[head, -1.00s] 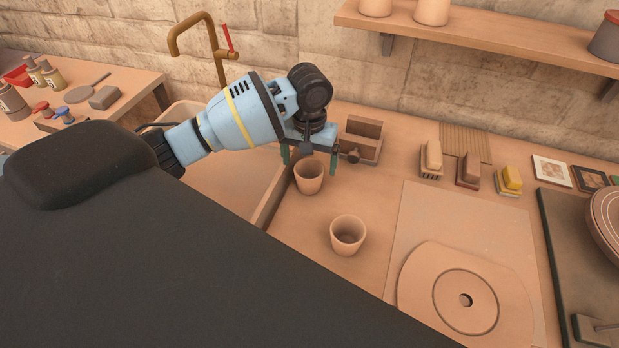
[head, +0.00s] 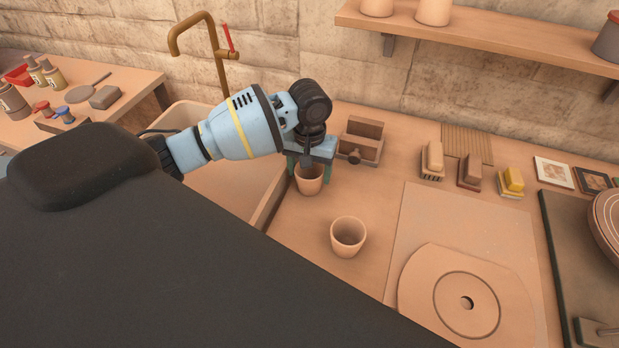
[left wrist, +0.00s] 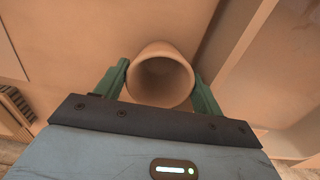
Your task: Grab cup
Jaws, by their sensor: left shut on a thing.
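A terracotta cup (head: 309,181) stands upright on the counter, just right of the sink. My left gripper (head: 309,172) is over it, with its green fingers shut on the cup's two sides. In the left wrist view, the cup (left wrist: 161,80) sits between the fingers of my left gripper (left wrist: 162,82), its open mouth facing the camera. A second terracotta cup (head: 347,237) stands upright on the counter, nearer the front and to the right, apart from the gripper. My right gripper is not in view.
The sink (head: 262,207) lies left of the held cup, under a brass tap (head: 207,40). A small wooden box (head: 360,142) stands close behind the gripper. Several brushes line the back right. A round bat (head: 467,300) lies at front right.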

